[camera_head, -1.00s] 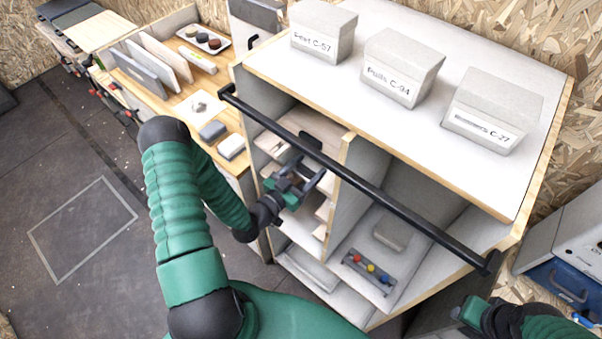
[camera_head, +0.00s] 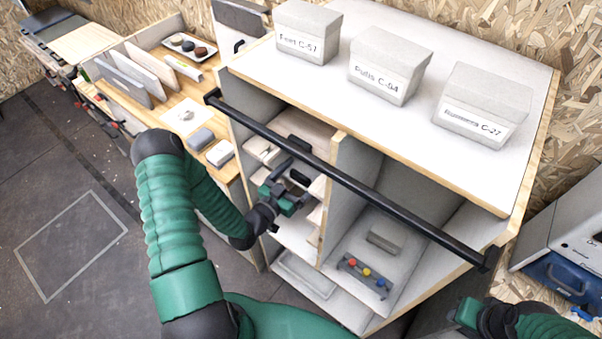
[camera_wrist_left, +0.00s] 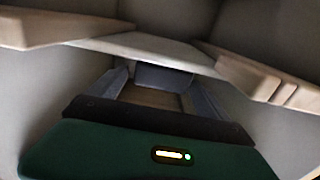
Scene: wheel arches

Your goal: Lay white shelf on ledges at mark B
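In the left wrist view a pale board, which looks like the white shelf (camera_wrist_left: 150,46), spans between a left ledge (camera_wrist_left: 45,31) and a right ledge (camera_wrist_left: 255,80). I cannot tell whether it rests fully on them. A dark block (camera_wrist_left: 165,75) shows below its near edge, close to my fingertips. My left gripper (camera_head: 292,171) is inside the cabinet's left compartment, below the black bar; its fingers are spread apart, with no clear grip on the block. It also shows in the left wrist view (camera_wrist_left: 160,82). My right gripper (camera_head: 466,314) is at the lower right, its fingers unclear. Mark B is not readable.
A black bar (camera_head: 400,213) crosses the cabinet front. The cabinet top (camera_head: 480,65) carries three labelled grey bins. The right compartment holds a grey block (camera_head: 384,241) and a strip with coloured knobs (camera_head: 364,271). A workbench with boards (camera_head: 150,70) stands at left.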

